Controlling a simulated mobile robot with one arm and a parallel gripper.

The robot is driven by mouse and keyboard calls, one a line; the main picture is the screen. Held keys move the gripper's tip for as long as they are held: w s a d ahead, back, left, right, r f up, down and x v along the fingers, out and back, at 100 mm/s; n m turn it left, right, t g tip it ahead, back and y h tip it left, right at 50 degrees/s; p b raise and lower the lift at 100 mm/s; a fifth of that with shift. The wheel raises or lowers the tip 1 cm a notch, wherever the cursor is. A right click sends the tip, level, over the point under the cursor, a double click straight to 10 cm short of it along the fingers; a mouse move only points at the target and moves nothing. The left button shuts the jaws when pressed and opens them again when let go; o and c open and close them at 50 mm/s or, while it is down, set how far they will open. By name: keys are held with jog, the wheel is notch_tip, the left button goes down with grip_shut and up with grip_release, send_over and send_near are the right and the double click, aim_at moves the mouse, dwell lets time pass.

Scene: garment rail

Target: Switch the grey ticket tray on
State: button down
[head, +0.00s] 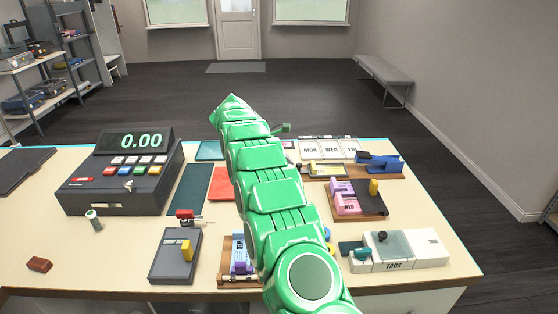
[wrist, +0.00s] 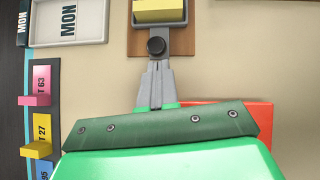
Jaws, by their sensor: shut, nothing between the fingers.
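The grey ticket tray (wrist: 174,8) shows at the top of the wrist view, cut off by the frame, with yellow tickets (wrist: 158,10) in it. It sits on a brown wooden base (wrist: 141,42). A dark round knob (wrist: 157,46) on a grey arm projects from the tray toward my gripper. My gripper (wrist: 158,66) is shut and empty, its tips close to the knob; whether they touch it I cannot tell. In the head view a tray with yellow tickets (head: 327,170) stands right of my green arm, which hides my fingertips.
A red folder (wrist: 262,120) lies right of my gripper in the wrist view. A numbered ticket rack (wrist: 41,98) and a MON tray (wrist: 70,37) lie left. The head view shows a pink ticket stand (head: 344,199), a blue device (head: 382,163) and a white TAGS box (head: 415,247) at right, a cash register (head: 117,188) at left.

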aim_at(313, 165)
jog(key=shift+d, duration=0.35)
jog(key=shift+d, duration=3.8)
jog(key=shift+a, duration=0.35)
jog(key=a, duration=0.2)
jog(key=a+r, duration=0.1)
jog(key=shift+s+a, duration=0.25)
jog(key=shift+a, duration=0.15)
jog(key=v, duration=0.9)
jog(key=shift+r, duration=0.25)
